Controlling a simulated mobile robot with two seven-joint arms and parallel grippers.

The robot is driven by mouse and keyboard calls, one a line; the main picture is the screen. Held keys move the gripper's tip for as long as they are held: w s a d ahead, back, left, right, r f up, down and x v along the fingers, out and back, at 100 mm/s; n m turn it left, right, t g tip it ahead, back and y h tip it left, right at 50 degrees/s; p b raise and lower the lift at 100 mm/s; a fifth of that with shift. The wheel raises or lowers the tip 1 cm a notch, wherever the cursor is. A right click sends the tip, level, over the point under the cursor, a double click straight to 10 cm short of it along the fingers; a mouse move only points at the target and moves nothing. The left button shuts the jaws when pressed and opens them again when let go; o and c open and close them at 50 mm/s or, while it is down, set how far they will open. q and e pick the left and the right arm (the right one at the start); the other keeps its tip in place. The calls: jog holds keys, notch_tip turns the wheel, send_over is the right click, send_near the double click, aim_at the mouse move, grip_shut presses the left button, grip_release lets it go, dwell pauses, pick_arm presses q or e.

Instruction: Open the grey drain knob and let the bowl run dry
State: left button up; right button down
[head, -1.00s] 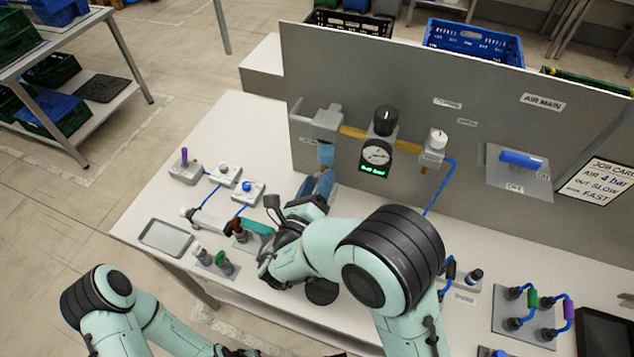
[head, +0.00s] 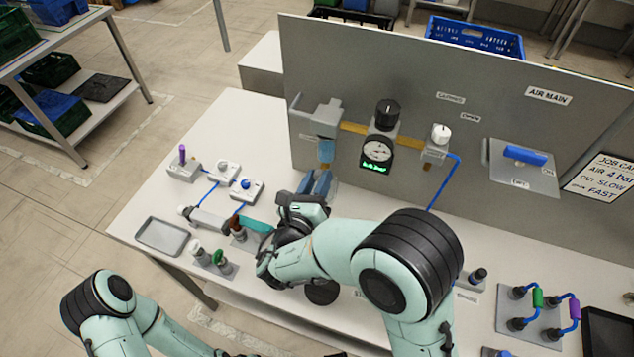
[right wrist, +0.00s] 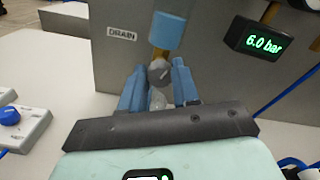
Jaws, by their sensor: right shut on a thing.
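The grey drain knob (right wrist: 159,73) hangs under the blue bowl (right wrist: 167,31), beside a DRAIN label. The bowl also shows in the head view (head: 326,151), below a grey housing on the panel. My right gripper (right wrist: 158,70) is shut on the knob, with one blue finger on each side of it. In the head view my right gripper (head: 318,182) reaches up under the bowl, and the knob is mostly hidden there. Whether there is water in the bowl cannot be told. My left arm shows at the lower left; its gripper is not in view.
The gauge (right wrist: 258,38) right of the bowl reads 6.0 bar. A black knob (head: 388,113) sits above it, and a white knob (head: 440,134) to its right. Button boxes (head: 246,190) and a grey tray (head: 163,236) stand on the bench to the left.

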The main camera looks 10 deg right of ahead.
pick_arm(q)
notch_tip(320, 180, down, 12)
jog(key=w+t+b, duration=0.1)
jog(key=b, duration=1.1)
jog(key=shift+a+r, duration=0.15)
pick_arm(e)
jog(key=shift+m, duration=7)
jog(key=c, duration=0.8)
grip_release()
pick_arm(q)
jog(key=shift+s+r, duration=0.3)
pick_arm(e)
jog(key=v, duration=1.3)
jog(key=shift+s+a, duration=0.15)
jog(key=shift+s, duration=0.05)
